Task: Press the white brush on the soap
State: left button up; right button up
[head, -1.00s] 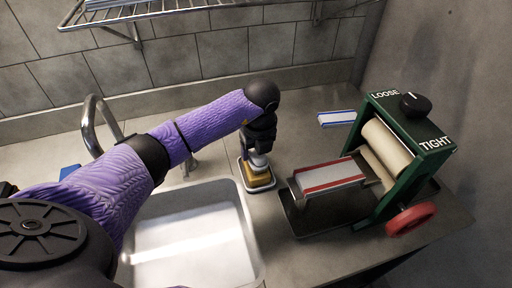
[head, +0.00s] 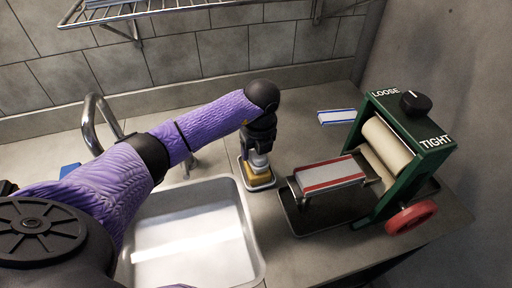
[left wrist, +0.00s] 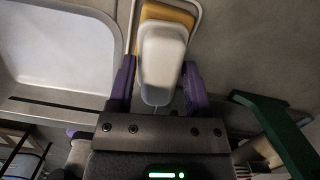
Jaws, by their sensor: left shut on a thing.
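My left gripper (head: 260,150) points down over the counter right of the sink. In the left wrist view, the left gripper (left wrist: 160,85) is shut on the white brush (left wrist: 161,60), one purple finger on each side. The yellow soap (left wrist: 165,14) lies just beyond and under the brush in its dish (left wrist: 196,10). In the head view the soap (head: 259,178) shows below the brush, in the pale-rimmed dish (head: 262,187). The brush appears to be on or very close to the soap; exact contact is hard to tell. My right gripper is not in view.
A metal sink (head: 255,235) lies left of the dish, with a curved faucet (head: 92,110) behind it. A green roller wringer (head: 410,125) with a red-striped cloth (head: 330,175) and dark tray (head: 290,215) stands right. A blue-edged cloth (head: 337,117) lies behind. A wire rack (head: 150,10) hangs above.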

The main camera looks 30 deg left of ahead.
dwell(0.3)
pick_arm(q)
notch_tip(320, 180, up, 7)
jog(key=p, duration=0.6)
jog(key=shift+r, duration=0.1)
dwell(0.3)
